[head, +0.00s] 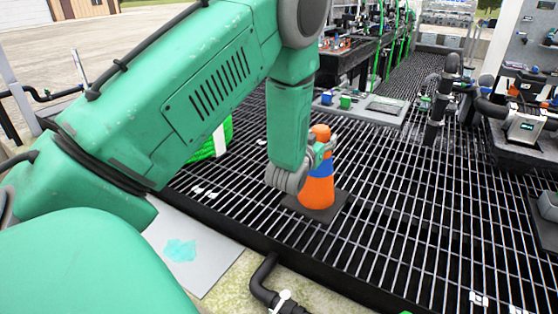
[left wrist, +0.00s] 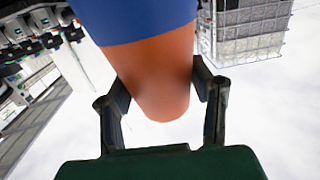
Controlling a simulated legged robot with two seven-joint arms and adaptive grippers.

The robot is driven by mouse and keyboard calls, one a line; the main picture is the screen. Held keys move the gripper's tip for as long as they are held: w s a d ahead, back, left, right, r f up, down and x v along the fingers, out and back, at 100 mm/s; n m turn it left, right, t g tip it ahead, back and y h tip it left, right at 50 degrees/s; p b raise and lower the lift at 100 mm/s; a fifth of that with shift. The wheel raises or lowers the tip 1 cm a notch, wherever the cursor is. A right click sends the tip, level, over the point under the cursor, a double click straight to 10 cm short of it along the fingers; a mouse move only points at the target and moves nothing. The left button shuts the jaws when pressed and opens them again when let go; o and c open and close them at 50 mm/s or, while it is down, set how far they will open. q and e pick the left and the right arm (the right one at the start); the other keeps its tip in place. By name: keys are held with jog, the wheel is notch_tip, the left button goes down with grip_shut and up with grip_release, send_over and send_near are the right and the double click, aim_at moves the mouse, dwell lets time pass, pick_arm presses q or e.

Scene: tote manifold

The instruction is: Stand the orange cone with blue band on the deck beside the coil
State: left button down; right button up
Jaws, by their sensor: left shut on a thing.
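The orange cone with a blue band (head: 317,192) is upright over the grated deck (head: 400,215). Its dark square base (head: 340,203) is at or just above the bars; I cannot tell whether it touches. My left gripper (head: 326,152) is shut on the cone's upper part. In the left wrist view, the two fingers (left wrist: 163,105) are on either side of the orange tip (left wrist: 160,85), with the blue band (left wrist: 130,15) at the top. The bright green coil (head: 217,140) is left of the cone, partly hidden behind my left arm. My right gripper is not in view.
A low grey platform (head: 385,106) with small blue and green blocks stands behind the cone. Black pipework (head: 437,110) rises at the back right. A black pipe (head: 265,283) is at the front edge. The grating right of the cone is mostly clear.

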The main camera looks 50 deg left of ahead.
pick_arm(q)
jog(key=a, duration=0.3)
jog(key=shift+w+a+f+y, duration=0.1)
jog(key=shift+a+f+y, duration=0.15)
jog(key=shift+y, duration=0.15)
jog(key=shift+n, duration=0.3)
jog(key=f, duration=0.2)
jog(key=f+b, duration=0.1)
jog(key=f, duration=0.1)
jog(key=f+b, duration=0.1)
jog(key=f, duration=0.1)
jog(key=shift+a+f, duration=0.35)
notch_tip(320, 180, down, 4)
jog(key=shift+d+r+b, duration=0.1)
jog(key=shift+r+b, duration=0.15)
jog(key=shift+b, duration=0.55)
jog(key=shift+r, duration=0.1)
jog(key=c, duration=0.7)
grip_release()
jog(key=shift+c, duration=0.2)
